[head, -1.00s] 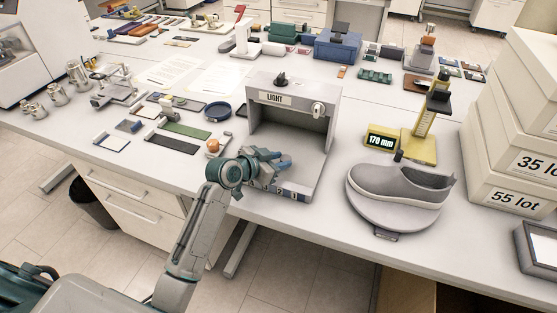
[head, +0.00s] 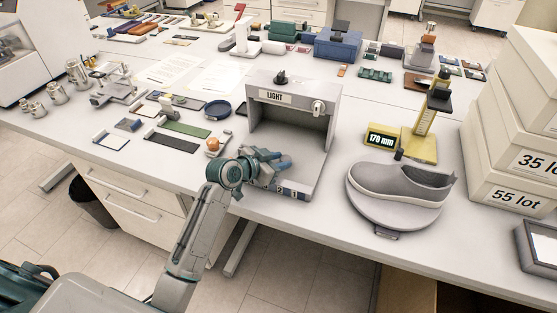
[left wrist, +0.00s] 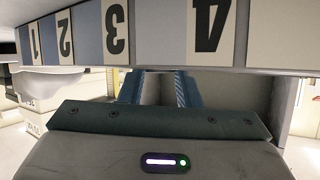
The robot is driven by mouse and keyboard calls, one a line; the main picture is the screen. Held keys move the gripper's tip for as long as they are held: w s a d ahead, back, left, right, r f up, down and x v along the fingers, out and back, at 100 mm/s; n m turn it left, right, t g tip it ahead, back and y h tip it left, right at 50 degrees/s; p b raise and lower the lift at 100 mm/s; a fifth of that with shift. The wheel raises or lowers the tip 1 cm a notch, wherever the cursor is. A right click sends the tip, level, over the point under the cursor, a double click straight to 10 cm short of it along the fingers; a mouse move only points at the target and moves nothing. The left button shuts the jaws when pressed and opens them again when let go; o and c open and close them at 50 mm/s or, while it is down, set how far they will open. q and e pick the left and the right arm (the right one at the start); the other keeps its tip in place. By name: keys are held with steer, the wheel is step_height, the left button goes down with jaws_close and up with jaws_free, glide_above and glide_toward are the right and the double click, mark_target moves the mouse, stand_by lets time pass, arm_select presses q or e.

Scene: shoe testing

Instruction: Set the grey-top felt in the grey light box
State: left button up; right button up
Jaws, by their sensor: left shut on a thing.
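The grey light box (head: 331,158) stands at the table's front edge, marked LIGHT, with its front open and a numbered strip (head: 292,194) along its front lip. My left gripper (head: 284,161) is at the left part of its opening, above the floor near the front. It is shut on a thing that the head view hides. In the left wrist view a grey surface between the blue fingers (left wrist: 158,90) fits the grey-top felt, but its outline is not clear. The numbered strip (left wrist: 150,35) crosses the top of that view, upside down. My right gripper is not in view.
A grey shoe (head: 400,184) on a round stand and a yellow gauge (head: 420,140) reading 170 mm are right of the box. Green (head: 187,129) and dark (head: 171,144) strips lie to the left. Stacked boxes (head: 520,140) fill the far right.

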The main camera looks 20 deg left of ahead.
arm_select(q)
steer(key=shift+f+b, duration=0.45)
steer(key=shift+f, duration=0.25)
steer(key=o, duration=1)
steer(key=shift+o, duration=0.2)
steer(key=b+v, duration=0.2)
steer(key=v, duration=0.7)
steer(key=shift+a, duration=0.1)
steer(key=shift+v, duration=0.9)
steer(key=shift+s, duration=0.1)
